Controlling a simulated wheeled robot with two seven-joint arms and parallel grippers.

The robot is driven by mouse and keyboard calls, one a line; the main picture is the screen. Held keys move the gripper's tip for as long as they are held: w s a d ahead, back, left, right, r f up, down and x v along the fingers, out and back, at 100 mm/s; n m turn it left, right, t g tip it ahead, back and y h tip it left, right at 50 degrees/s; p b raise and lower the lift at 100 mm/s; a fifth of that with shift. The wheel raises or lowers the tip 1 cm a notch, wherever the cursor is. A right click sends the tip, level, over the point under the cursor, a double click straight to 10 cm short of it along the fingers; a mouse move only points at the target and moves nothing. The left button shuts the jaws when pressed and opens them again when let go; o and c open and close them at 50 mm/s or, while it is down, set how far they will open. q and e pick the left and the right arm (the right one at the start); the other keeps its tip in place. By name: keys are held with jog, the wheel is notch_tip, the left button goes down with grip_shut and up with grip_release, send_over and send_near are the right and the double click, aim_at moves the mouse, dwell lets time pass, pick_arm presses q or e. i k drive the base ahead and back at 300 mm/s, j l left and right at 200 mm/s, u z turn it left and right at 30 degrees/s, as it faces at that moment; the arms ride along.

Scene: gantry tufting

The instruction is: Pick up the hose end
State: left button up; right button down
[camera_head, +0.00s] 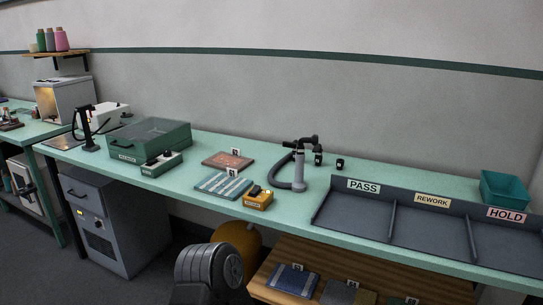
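A dark grey hose (275,174) loops on the left side of a light grey upright cylinder (299,167) on the green bench. Black fittings (306,141) sit at the top of the cylinder. I cannot tell for certain which part is the hose end. Two small black caps or nozzles stand just right of the cylinder, one near it (318,159) and one farther right (340,164). Neither of my grippers shows; only a dark rounded part of my own body is at the bottom edge.
The grey sorting tray (376,216) marked PASS, REWORK and HOLD fills the bench's right side. A teal bin (504,188) stands behind it. Left of the hose are a yellow box (258,201), two textile samples and a green lidded case (149,138). A wooden shelf (329,266) is below.

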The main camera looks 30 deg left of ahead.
aim_at(299, 186)
jog(key=z, duration=1.2)
jog(key=k+j, duration=0.8)
jog(key=j, duration=0.2)
